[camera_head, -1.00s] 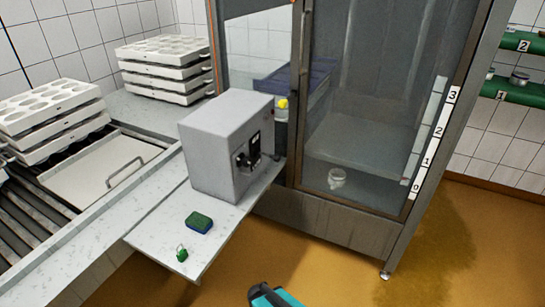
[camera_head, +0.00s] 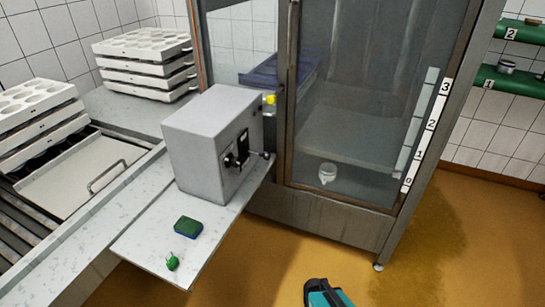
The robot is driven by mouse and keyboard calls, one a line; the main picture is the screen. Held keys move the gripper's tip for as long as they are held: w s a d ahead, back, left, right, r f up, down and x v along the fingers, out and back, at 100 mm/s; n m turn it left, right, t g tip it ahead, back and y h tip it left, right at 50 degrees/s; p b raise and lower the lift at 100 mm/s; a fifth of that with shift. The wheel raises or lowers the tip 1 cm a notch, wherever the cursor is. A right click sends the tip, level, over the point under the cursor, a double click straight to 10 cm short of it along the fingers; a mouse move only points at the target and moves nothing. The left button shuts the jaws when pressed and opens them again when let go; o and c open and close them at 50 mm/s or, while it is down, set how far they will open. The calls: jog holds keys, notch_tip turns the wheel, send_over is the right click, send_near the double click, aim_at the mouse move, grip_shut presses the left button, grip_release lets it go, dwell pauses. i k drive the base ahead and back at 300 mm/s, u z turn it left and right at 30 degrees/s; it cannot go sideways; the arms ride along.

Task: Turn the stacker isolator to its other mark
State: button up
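The stacker isolator is a dark rotary handle (camera_head: 232,160) on the right-hand face of a grey box (camera_head: 199,150). The box stands on a pale shelf beside the glazed cabinet. A dark plate lies behind the handle; its marks are too small to read. A short lever with a dark knob (camera_head: 264,155) sticks out to the right of it. A teal and black part, seemingly the end of my gripper (camera_head: 324,292), shows at the bottom edge, well below and right of the box and apart from it. Its fingertips cannot be made out.
A green-topped blue sponge (camera_head: 188,227) and a small green padlock-like item (camera_head: 173,262) lie on the shelf (camera_head: 150,245) before the box. The glass cabinet (camera_head: 350,110) stands right behind. Mould stacks (camera_head: 145,60) are at left. The floor in front is clear.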

aim_at(229, 159)
jog(key=z, duration=0.3)
jog(key=k, duration=1.45)
jog(key=u, duration=0.85)
jog(key=i, duration=1.6)
jog(key=z, duration=0.4)
